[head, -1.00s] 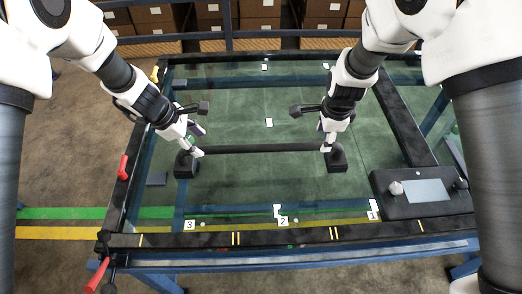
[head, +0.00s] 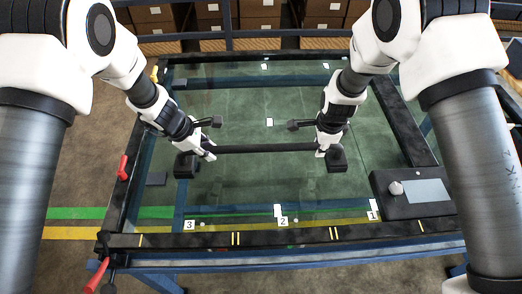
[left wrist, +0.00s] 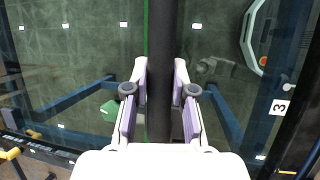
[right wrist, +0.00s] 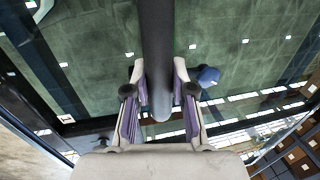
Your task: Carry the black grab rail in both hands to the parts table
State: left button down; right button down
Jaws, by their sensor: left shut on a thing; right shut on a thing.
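The black grab rail (head: 265,148) runs level, left to right, over a glass-topped, black-framed surface (head: 265,185). My left gripper (head: 208,152) is shut on the rail near its left end; the left wrist view shows the rail (left wrist: 161,60) between the two fingers. My right gripper (head: 321,151) is shut near the right end; the right wrist view shows the rail (right wrist: 157,50) with its end just past the fingers. Two black blocks (head: 186,166) (head: 337,161) stand by the rail's ends. How high the rail is above them is hard to tell. I cannot identify a separate parts table.
A black panel with a grey screen (head: 427,190) sits at the right front. Small white labels 1, 2 and 3 (head: 189,225) lie along the front. Red handles (head: 123,168) stick out at the left edge. Shelves of cardboard boxes (head: 155,14) stand behind. Floor is open at left.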

pick_arm(q)
jog(key=shift+r, duration=0.15)
pick_arm(e)
jog(key=shift+r, duration=0.1)
